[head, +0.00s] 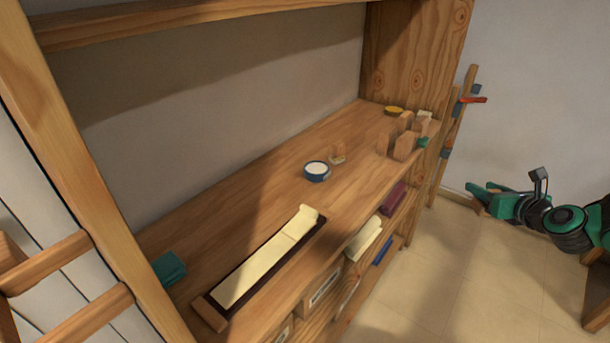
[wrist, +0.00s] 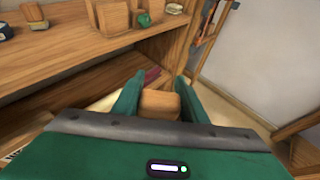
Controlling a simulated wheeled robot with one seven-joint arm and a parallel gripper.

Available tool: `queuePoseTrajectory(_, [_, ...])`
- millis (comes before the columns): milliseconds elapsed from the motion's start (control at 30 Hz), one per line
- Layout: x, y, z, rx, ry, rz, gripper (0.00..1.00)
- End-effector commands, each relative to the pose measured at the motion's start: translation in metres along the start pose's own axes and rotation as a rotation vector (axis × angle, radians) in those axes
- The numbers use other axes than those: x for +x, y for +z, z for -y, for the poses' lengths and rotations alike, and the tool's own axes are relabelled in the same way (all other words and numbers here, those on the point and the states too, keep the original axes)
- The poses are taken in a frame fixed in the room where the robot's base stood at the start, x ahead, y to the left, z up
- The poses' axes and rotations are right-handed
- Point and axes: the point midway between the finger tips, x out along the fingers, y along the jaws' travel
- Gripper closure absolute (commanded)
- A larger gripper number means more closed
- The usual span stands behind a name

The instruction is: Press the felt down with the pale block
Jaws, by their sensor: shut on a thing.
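My gripper (head: 481,194) is shut on a tan wooden block (wrist: 160,103), which shows between the two green fingers in the wrist view. In the head view my gripper is out to the right of the shelf, clear of it; the block is hard to make out there. A long cream piece (head: 262,266) lies on a dark-edged wooden base on the shelf top. Its far end (head: 309,212) looks raised or curled. I cannot tell which part of it is the felt. My gripper is well apart from it.
A blue round tin (head: 316,171) and a small wooden piece (head: 338,156) stand mid-shelf. Several wooden blocks (head: 404,145) stand at the far end. A teal box (head: 168,268) lies at the near left. An upper shelf (head: 150,20) hangs above; the floor (head: 430,275) is clear.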

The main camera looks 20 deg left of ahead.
Motion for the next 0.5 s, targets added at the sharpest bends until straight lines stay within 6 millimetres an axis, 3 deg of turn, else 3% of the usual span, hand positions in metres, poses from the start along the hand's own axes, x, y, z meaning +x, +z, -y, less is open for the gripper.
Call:
queuePoseTrajectory(300, [0.001,0.002,-0.004,-0.003,0.008,0.001,0.92])
queuePoseTrajectory(367, [0.004,0.003,-0.011,-0.009,0.020,0.001,0.92])
queuePoseTrajectory(500, [0.012,0.011,-0.044,-0.034,0.078,-0.003,0.92])
